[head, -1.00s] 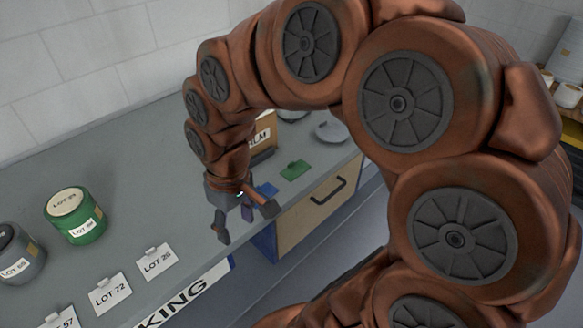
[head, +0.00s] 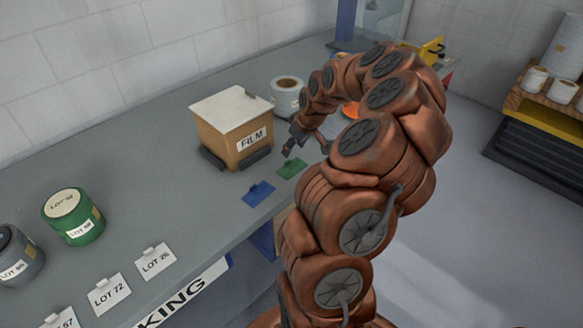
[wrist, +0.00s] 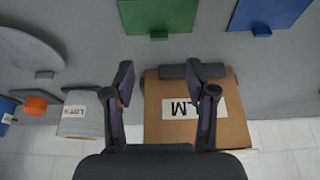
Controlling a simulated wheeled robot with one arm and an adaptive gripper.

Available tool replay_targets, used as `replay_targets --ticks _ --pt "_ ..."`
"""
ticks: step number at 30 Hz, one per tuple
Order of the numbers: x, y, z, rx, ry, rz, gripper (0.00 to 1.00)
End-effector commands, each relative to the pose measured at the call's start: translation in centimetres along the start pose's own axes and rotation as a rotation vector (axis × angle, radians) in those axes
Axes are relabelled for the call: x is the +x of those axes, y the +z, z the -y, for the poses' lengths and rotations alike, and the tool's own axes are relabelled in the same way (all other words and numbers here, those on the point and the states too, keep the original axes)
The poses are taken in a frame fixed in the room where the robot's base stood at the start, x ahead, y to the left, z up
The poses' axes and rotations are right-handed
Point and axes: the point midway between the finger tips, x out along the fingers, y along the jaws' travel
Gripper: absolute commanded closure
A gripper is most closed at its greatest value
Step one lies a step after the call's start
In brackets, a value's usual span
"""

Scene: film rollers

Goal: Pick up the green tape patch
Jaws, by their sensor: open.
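The green tape patch (head: 291,168) lies flat on the grey bench, a small dark green piece with a tab. In the wrist view the green patch (wrist: 158,14) is at the top edge, partly cut off, with its tab toward the gripper. My gripper (head: 302,146) is open and empty, above the bench close to the green patch. In the wrist view the fingers (wrist: 158,72) are spread apart, and the patch lies beyond their tips, not between them.
A blue patch (head: 258,193) lies beside the green one. The FILM box (head: 231,130) stands just left of my gripper, with a white roll (head: 287,92) behind. A green LOT roll (head: 73,216) and several LOT cards (head: 155,261) sit at the left. The bench's front edge is near the patches.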

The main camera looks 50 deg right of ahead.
Motion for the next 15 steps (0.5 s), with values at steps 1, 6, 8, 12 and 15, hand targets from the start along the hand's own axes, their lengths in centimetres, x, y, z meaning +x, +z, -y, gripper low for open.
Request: replay_targets --ticks 1,6,8,12,15 --pt "0.2 0.2 -0.3 0.003 0.002 0.0 0.44" --pt "1.3 0.2 -0.3 0.003 0.001 0.003 0.44" --pt "1.8 0.3 -0.3 0.003 0.0 0.005 0.44" --pt "2.7 0.3 -0.3 0.003 0.001 0.002 0.44" --pt "2.9 0.2 -0.3 0.003 0.002 0.0 0.44"
